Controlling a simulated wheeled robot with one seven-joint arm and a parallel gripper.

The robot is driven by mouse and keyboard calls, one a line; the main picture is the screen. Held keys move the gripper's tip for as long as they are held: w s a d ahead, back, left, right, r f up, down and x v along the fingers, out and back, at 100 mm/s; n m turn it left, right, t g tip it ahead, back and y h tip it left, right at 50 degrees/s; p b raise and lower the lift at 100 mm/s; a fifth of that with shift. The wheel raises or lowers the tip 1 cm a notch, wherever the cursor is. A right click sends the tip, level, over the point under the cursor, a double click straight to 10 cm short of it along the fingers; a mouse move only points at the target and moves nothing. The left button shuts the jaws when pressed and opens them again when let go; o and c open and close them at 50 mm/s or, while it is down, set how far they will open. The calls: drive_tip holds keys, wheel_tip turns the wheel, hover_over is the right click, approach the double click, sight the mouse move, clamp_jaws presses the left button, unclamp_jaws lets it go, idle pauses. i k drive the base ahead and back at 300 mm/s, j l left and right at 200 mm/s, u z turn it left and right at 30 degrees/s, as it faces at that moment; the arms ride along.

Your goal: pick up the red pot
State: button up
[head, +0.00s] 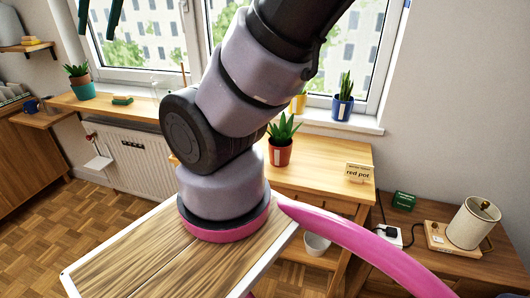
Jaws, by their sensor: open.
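The red pot (280,156) stands upright on the wooden table below the window, right of my arm in the head view. It holds a spiky green plant (284,129) and has a pale label on its front. My arm's lower links stand just left of it in the picture. Two dark green prongs at the top left edge look like the fingers of my gripper (98,20). They are apart with nothing between them, far left of the pot and higher in the picture. The rest of the gripper is cut off.
The wooden table (318,182) also bears a small "red pot" sign (359,173). A blue pot (342,107) and a partly hidden yellow pot (298,104) stand on the windowsill behind. A lamp (472,222) stands at right. A white bowl (316,244) sits lower down. A teal pot (82,87) is at left.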

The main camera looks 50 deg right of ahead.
sight(279, 153)
drive_tip(key=z, duration=1.8)
drive_tip(key=k+l+u, duration=0.1)
drive_tip(key=k+l, duration=0.05)
drive_tip(key=k, duration=0.1)
